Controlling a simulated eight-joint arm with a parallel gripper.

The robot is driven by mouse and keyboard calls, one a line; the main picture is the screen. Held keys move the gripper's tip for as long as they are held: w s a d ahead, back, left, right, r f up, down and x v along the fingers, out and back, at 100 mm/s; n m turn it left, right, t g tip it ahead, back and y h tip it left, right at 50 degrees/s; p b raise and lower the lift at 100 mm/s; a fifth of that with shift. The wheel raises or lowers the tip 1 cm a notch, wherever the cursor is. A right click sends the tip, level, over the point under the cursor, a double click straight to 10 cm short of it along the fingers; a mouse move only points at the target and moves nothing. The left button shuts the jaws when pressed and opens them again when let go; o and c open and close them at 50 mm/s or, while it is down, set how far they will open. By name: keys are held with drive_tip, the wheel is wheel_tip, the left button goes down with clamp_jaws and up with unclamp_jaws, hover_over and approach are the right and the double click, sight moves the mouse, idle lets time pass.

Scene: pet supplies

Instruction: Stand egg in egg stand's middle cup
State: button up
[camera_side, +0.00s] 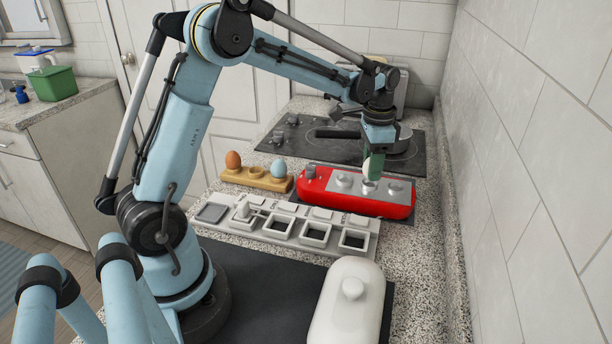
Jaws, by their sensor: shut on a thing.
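My gripper (372,167) points down over the right half of the red appliance (408,209). Its green fingers are shut on a pale white egg (366,166), partly hidden by the fingers. The egg is over or close to the appliance's grey top; I cannot tell whether it touches. The wooden egg stand (254,184) lies to the left of the appliance. Its left cup holds a brown egg (233,160) and its right cup a blue egg (278,168). Its middle cup (255,171) looks empty.
A light tray with several square compartments (277,242) lies in front of the stand and appliance. A white lidded container (347,305) stands at the front. A black cooktop (300,135) is behind, and a tiled wall (530,160) bounds the right.

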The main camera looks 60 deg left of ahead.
drive_tip(key=r, duration=0.1)
drive_tip(key=d+r, duration=0.1)
drive_tip(key=r, duration=0.1)
drive_tip(key=shift+s+d, duration=0.2)
drive_tip(key=shift+d, duration=0.05)
drive_tip(key=s+d+r, duration=0.4)
drive_tip(key=d+r, duration=0.2)
drive_tip(key=d, duration=0.3)
drive_tip(key=n, duration=1.8)
hover_over(256, 174)
drive_tip(key=shift+h, duration=0.3)
drive_tip(key=f, duration=0.6)
drive_tip(key=d+f, duration=0.1)
drive_tip(key=f, duration=0.2)
drive_tip(key=shift+w, duration=0.15)
drive_tip(key=shift+a+f, duration=0.4)
drive_tip(key=shift+a, duration=0.05)
drive_tip(key=shift+f, duration=1.9)
